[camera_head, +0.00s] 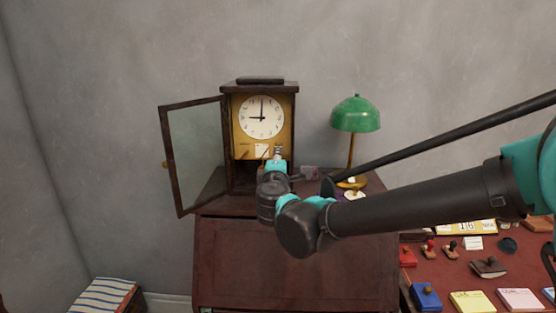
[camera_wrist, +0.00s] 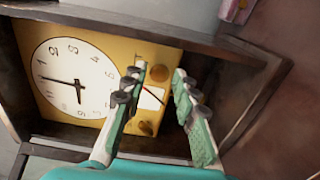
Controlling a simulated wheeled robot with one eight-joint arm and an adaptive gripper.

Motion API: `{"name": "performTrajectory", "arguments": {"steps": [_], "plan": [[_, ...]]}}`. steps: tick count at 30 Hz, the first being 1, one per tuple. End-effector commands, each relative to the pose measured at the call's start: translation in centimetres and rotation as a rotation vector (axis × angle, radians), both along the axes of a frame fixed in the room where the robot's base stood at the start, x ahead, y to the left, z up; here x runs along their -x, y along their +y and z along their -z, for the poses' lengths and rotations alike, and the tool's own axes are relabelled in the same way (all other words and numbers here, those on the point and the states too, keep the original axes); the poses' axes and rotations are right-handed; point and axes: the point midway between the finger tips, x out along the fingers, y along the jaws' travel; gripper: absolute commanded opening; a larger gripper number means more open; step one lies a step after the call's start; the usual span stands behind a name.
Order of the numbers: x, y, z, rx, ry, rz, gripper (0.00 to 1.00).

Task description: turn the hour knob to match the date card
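The wooden clock (camera_head: 262,86) stands on the cabinet with its glass door (camera_head: 197,150) swung open to the left. Its white dial (camera_head: 260,117) shows the short hand at 9 and the long hand at 12. In the wrist view the dial (camera_wrist: 75,80) appears turned sideways. Below it on the yellow plate are a round brass knob (camera_wrist: 160,73), a second knob (camera_wrist: 146,128) and a white card (camera_wrist: 151,98) with a dark-red pointer. My gripper (camera_wrist: 158,72) is open, its fingertips on either side of the first knob; contact is unclear. Which knob sets the hour is not legible.
A green lamp (camera_head: 355,115) stands right of the clock. The open door bounds the space on the left. A red-topped table (camera_head: 450,270) at lower right holds stamps, note pads and a yellow-framed number card (camera_head: 478,228). Striped cloth (camera_head: 103,295) lies at lower left.

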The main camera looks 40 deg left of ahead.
Motion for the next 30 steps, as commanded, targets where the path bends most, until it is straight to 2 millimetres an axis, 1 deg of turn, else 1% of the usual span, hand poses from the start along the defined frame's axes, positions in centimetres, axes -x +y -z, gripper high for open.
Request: {"name": "performTrajectory", "arguments": {"steps": [5, 12, 18, 23, 30], "plan": [[1.9, -1.3, 0.0, 0.000, 0.000, -0.003, 0.29], [6.0, -4.3, 0.0, 0.000, 0.000, -0.004, 0.29], [8.5, -6.1, 0.0, 0.000, 0.000, -0.003, 0.29], [9.4, -6.8, 0.0, 0.000, 0.000, -0.001, 0.29], [9.5, -6.9, 0.0, 0.000, 0.000, 0.000, 0.29]]}}
